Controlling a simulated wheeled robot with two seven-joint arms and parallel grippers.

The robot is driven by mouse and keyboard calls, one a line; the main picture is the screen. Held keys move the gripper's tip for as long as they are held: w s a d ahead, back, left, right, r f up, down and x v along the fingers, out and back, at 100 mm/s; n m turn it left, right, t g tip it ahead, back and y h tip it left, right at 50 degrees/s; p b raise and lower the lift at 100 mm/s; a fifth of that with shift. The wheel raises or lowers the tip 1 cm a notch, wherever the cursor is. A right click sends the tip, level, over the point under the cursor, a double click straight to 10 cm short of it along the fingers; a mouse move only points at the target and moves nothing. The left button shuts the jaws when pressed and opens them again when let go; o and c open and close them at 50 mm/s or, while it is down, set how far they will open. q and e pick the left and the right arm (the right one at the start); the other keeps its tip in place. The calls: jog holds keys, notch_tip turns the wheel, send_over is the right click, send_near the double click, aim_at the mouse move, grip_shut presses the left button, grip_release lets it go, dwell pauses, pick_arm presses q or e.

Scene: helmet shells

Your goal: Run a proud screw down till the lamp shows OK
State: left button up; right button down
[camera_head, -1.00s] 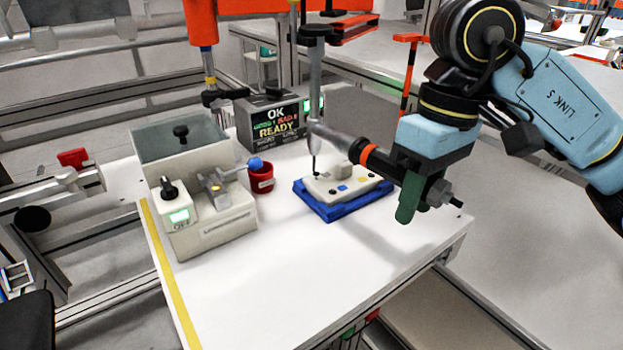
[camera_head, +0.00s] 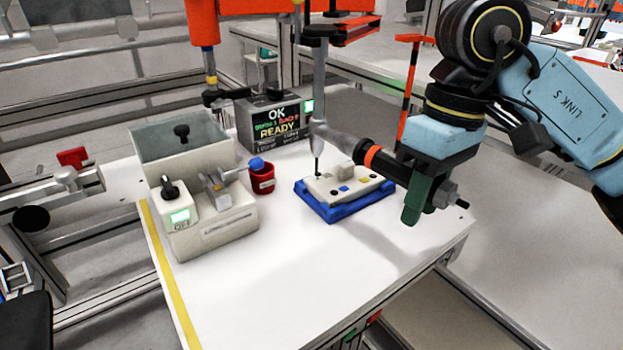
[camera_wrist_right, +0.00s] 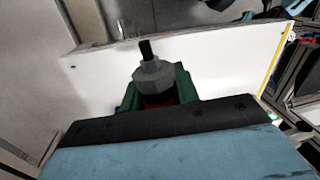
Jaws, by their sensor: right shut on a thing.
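My right gripper (camera_head: 418,196), with green fingers, is shut on the handle of a grey and black screwdriver (camera_head: 340,143) with an orange ring. The driver hangs upright, and its thin bit points down at the left end of a cream helmet-shell part (camera_head: 345,187). I cannot tell whether the bit touches a screw. The part lies in a blue fixture (camera_head: 335,212). The lamp box (camera_head: 277,118) behind shows OK and READY in its text. In the right wrist view the handle end (camera_wrist_right: 150,75) sticks out between the green fingers. My left gripper is not in view.
A beige screw feeder (camera_head: 215,225) with a small display stands at left. The white table (camera_head: 290,280) is clear in front. An orange overhead beam (camera_head: 270,8) crosses the top.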

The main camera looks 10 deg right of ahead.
jog(key=shift+s+d+f+b, duration=0.15)
jog(key=shift+f+b, duration=0.4)
jog(key=shift+b, duration=0.1)
jog(key=shift+s+d+f+b, duration=0.1)
jog(key=shift+f+b, duration=0.4)
jog(key=shift+b, duration=0.1)
dwell(2.7)
jog(key=shift+r, duration=0.1)
dwell(0.4)
jog(key=r+p, duration=0.2)
jog(key=r, duration=0.1)
jog(key=shift+d+p, duration=0.2)
jog(key=shift+p, duration=0.15)
jog(key=r+p, duration=0.2)
jog(key=r, duration=0.1)
jog(key=shift+w+d+p, duration=0.2)
jog(key=shift+d+p, duration=0.1)
jog(key=shift+p, duration=0.1)
jog(key=shift+f, duration=0.15)
